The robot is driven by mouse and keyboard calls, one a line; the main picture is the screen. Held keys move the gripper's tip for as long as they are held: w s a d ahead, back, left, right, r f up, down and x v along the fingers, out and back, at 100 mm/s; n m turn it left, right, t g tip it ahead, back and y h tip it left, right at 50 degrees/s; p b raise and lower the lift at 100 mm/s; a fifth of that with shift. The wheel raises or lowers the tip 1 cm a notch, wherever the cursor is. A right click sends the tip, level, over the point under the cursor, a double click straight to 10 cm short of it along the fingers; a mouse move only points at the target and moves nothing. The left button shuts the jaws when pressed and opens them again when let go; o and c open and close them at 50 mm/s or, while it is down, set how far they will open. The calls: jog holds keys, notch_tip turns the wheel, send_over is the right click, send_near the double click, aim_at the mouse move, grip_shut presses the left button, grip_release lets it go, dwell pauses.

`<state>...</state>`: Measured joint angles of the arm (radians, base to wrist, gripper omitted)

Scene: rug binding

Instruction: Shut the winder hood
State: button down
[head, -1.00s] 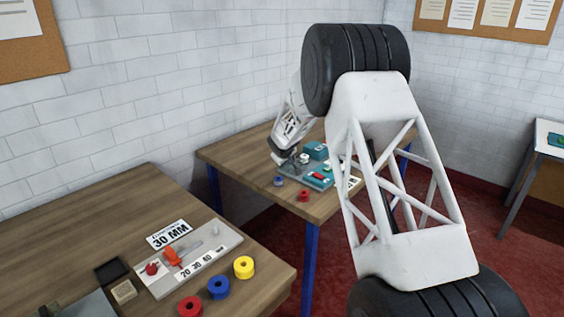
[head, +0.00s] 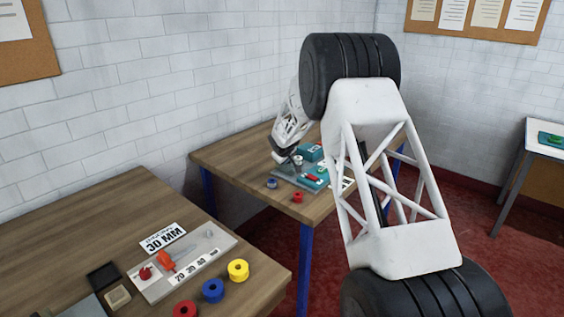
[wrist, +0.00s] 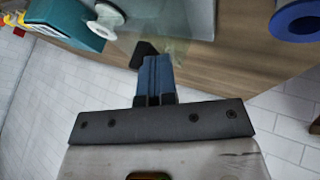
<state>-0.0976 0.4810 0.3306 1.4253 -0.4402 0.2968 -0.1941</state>
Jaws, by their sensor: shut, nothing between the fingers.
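The winder, with teal blocks (head: 310,152) on a grey base, stands on the far table. In the wrist view a teal housing (wrist: 65,22) is at upper left beside a white-and-grey round part (wrist: 106,20). A clear, faintly greenish panel (wrist: 178,50), which looks like the hood, lies around and beyond my fingertips. My gripper (wrist: 148,52) is shut and empty, its dark tips overlapping the panel in the picture. I cannot tell whether they touch it. In the head view my gripper (head: 290,158) is small, at the winder's left side.
A blue spool (head: 271,183) and a red spool (head: 298,197) stand on the far table (head: 235,160) near its front edge. The blue one also shows in the wrist view (wrist: 298,20). The near table (head: 100,226) holds a gauge board, several spools and a "30 MM" card.

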aim_at(293, 158)
jog(key=w+d, duration=0.4)
jog(key=shift+w+d, duration=0.1)
jog(key=shift+w, duration=0.05)
jog(key=shift+w+d, duration=0.45)
jog(key=shift+d, duration=0.05)
jog(key=shift+r, duration=0.1)
jog(key=shift+s+a, duration=1.55)
jog(key=shift+a, duration=0.1)
jog(key=v, duration=0.9)
jog(key=shift+s+r, duration=0.25)
